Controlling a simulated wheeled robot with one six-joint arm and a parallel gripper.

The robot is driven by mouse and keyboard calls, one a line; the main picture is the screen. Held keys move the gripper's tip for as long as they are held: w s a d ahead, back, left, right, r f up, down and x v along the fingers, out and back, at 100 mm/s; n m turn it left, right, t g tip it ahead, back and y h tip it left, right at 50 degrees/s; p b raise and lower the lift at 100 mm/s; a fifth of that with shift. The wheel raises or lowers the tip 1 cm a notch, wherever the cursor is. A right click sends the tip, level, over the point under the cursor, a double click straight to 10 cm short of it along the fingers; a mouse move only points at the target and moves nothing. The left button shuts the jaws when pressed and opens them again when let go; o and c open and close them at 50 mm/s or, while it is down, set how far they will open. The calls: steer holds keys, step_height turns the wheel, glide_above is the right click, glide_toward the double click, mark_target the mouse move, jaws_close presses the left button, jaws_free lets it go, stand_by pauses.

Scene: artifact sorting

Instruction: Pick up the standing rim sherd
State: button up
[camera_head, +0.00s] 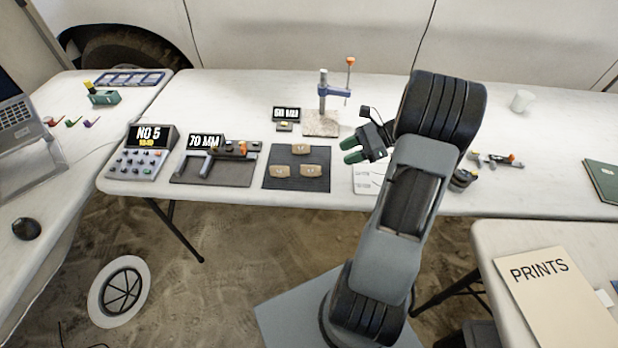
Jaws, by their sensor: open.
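Three tan sherds lie or stand on a dark mat (270,184) on the long table. One sherd (302,148) is at the back, one (279,172) at the front left and one (311,170) at the front right. Each carries a small pale mark. They are too small to tell which one is a standing rim sherd. My gripper (349,150) has green fingertips, is open and empty, and points left. In the picture it is to the right of the mat, apart from the sherds and seemingly above the table.
A measuring device (210,165) with a "70 MM" display and a "NO 5" console (140,152) are to the left. A white card (366,178) lies under my gripper. The table's right side has free room.

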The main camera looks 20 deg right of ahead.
steer(key=shift+w+d+f+m+t+y, duration=0.1)
steer(key=shift+d+f+m+t+y, duration=0.2)
steer(key=shift+d+f+m+t, duration=0.65)
steer(key=b, duration=0.1)
glide_toward(311, 169)
steer(key=w+a, duration=0.2)
steer(key=shift+a+f, duration=0.25)
steer(key=shift+f, duration=0.1)
steer(key=shift+x, duration=3)
steer(key=shift+r, duration=0.1)
jaws_close()
